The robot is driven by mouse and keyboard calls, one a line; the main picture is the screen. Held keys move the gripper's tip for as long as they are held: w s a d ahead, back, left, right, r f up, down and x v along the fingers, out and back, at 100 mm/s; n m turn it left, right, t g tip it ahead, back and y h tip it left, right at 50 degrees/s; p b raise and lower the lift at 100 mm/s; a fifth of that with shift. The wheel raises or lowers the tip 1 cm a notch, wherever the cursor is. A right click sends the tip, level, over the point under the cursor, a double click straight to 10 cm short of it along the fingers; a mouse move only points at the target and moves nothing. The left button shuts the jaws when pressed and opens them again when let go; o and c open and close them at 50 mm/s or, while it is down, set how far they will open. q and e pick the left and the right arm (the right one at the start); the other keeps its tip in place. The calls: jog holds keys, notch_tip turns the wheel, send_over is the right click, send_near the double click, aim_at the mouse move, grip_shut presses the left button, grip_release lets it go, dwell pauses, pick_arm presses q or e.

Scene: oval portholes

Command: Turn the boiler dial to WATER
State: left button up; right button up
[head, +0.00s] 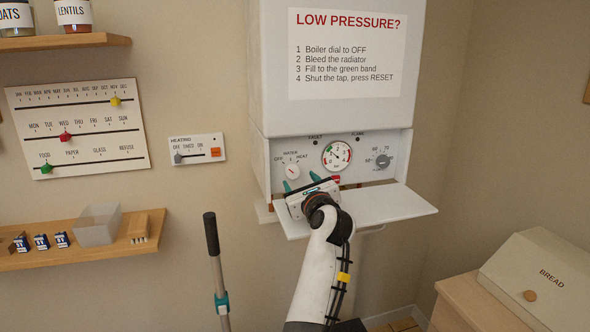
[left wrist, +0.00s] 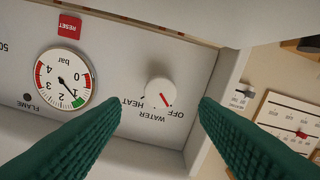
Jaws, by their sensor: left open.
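The boiler dial (head: 292,171) is a round white knob on the panel under the boiler, with OFF, WATER and HEAT printed around it. In the left wrist view the dial (left wrist: 160,92) appears upside down, and its red mark points toward OFF. My left gripper (head: 301,181) is just in front of the panel, its green fingers apart. In the left wrist view the open fingertips (left wrist: 160,104) lie on either side of the dial, with clear space between each tip and the knob. Nothing is held. My right gripper is not in view.
A pressure gauge (head: 337,155) and a grey thermostat knob (head: 382,161) sit to the right of the dial. The red RESET button (left wrist: 69,26) is on the same panel. A lowered white flap (head: 395,209) juts out below. A heating slider (head: 197,150) is on the wall to the left.

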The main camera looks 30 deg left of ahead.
aim_at(294, 173)
pick_arm(q)
jog(key=p+x, duration=0.1)
jog(key=x, duration=0.3)
jog(key=shift+w+a+r, duration=0.1)
jog(key=shift+a+r, duration=0.05)
jog(key=shift+a, duration=0.05)
jog(key=shift+w+a, duration=0.4)
